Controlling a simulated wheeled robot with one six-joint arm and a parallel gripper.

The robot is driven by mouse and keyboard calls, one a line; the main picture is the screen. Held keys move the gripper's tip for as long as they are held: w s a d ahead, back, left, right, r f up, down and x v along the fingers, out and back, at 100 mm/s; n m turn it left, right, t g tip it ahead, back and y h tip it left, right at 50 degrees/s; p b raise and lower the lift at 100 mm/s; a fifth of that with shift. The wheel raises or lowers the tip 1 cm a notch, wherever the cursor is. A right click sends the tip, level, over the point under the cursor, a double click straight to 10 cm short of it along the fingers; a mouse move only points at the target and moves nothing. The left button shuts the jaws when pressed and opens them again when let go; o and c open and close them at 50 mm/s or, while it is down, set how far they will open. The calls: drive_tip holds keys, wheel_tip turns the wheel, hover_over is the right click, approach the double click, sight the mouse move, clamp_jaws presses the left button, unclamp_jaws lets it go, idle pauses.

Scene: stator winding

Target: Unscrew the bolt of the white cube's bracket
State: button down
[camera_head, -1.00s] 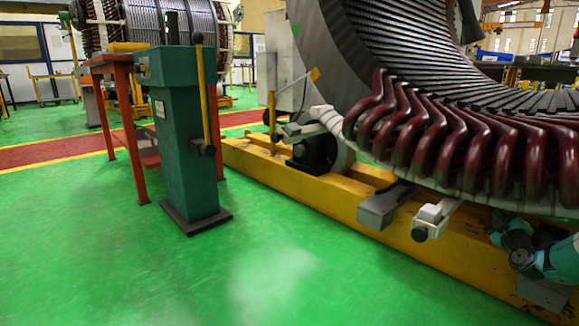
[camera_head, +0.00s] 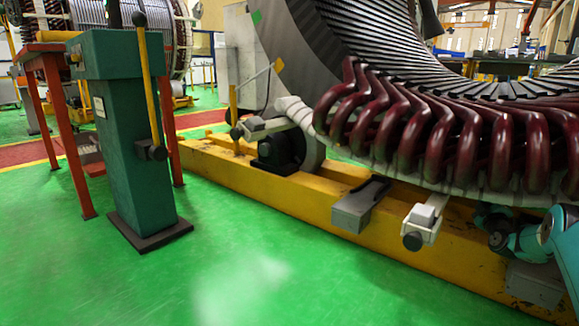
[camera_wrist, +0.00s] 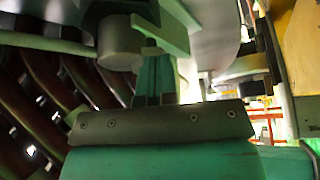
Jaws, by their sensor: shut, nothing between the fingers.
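A pale bracket with a small white cube (camera_head: 424,213) on it sticks out from the yellow beam below the red coil ends. A dark round bolt head (camera_head: 412,241) sits at its near end. In the wrist view, my gripper (camera_wrist: 155,54) has its teal fingers together and empty. The fingertips are close beneath a pale green-lit bracket part (camera_wrist: 178,28), with a grey cylinder (camera_wrist: 119,42) just left of them. I cannot tell whether they touch. In the head view, my teal arm is at the lower right and its fingers cannot be made out.
The yellow beam (camera_head: 262,190) runs under the big stator (camera_head: 300,60), with red coils (camera_head: 440,125) hanging low over it. A grey block (camera_head: 360,205) and another bracket with a dark knob (camera_head: 236,132) stand left. A green post (camera_head: 140,150) is farther left. Green floor in front is clear.

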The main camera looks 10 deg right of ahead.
drive_tip(key=shift+w+d+r+b, duration=0.2)
drive_tip(key=shift+w+d+b, duration=0.1)
drive_tip(key=shift+w+d, duration=0.15)
drive_tip(key=shift+r, duration=0.25)
drive_tip(key=shift+s+d+r, duration=0.15)
drive_tip(key=shift+d, duration=0.05)
idle(0.3)
drive_tip(key=shift+s+d+r+b, duration=0.15)
drive_tip(key=shift+s+d+r, duration=0.15)
drive_tip(key=shift+r, duration=0.3)
drive_tip(key=shift+s+d+r+b, duration=0.15)
drive_tip(key=shift+s+r, duration=0.15)
drive_tip(key=shift+r, duration=0.35)
drive_tip(key=shift+w+a, duration=0.15)
drive_tip(key=shift+a, duration=0.05)
